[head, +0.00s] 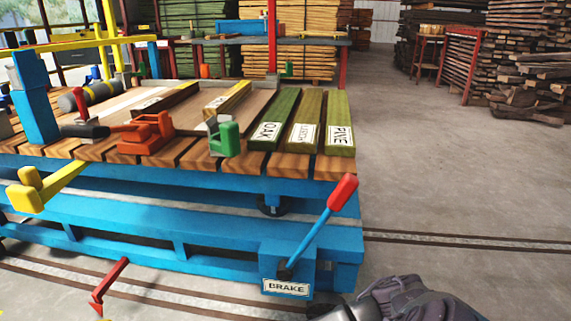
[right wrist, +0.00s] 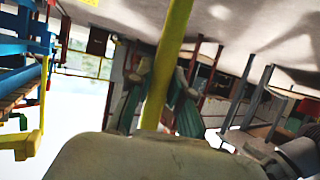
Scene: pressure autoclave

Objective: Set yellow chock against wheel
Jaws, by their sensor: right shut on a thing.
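A blue cart (head: 180,262) with a slatted wooden top stands at left and centre in the head view. A dark wheel (head: 272,206) shows under its deck near the right end. My right gripper (head: 385,303) is at the bottom edge, right of the brake box; its fingertips are hidden. In the right wrist view a yellow bar (right wrist: 170,60) rises from behind the pale gripper body, and the gripper is shut on it. I cannot tell whether this bar belongs to the yellow chock. My left gripper is not in view.
A brake lever with a red handle (head: 342,192) leans out above the brake plate (head: 286,288). A yellow bracket (head: 28,196) sticks out at left. A red bent bar (head: 108,286) is low at left. Labelled boards (head: 303,130) lie on top.

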